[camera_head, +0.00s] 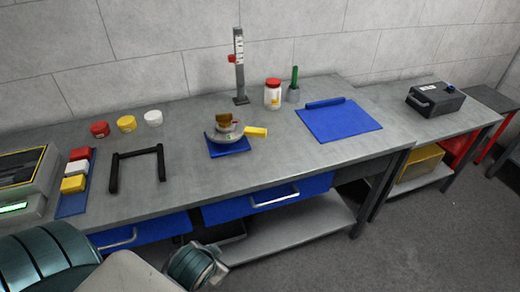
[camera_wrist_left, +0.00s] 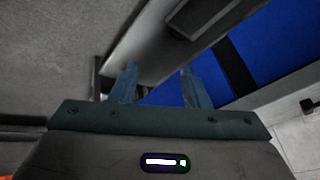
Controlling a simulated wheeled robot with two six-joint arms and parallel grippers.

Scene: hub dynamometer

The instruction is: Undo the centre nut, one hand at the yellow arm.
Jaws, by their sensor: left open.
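A round metal hub (camera_head: 222,134) with a brass-coloured centre nut (camera_head: 224,119) on top sits on a blue base plate (camera_head: 229,148) in the middle of the bench. A yellow arm (camera_head: 255,132) sticks out from the hub to the right. My left gripper shows in the left wrist view (camera_wrist_left: 157,86), open, with nothing between its two fingers. It is away from the hub, with the blue drawer fronts and the lower shelf beyond it. Teal and grey parts of my own body are at the lower left of the head view. My right gripper cannot be made out.
A black frame handle (camera_head: 138,167) and a blue strip with red, white and yellow blocks (camera_head: 75,183) lie left of the hub. Several small tubs (camera_head: 126,124), a post gauge (camera_head: 240,70) and a red-lidded jar (camera_head: 273,94) stand behind. A blue mat (camera_head: 338,121) lies right.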

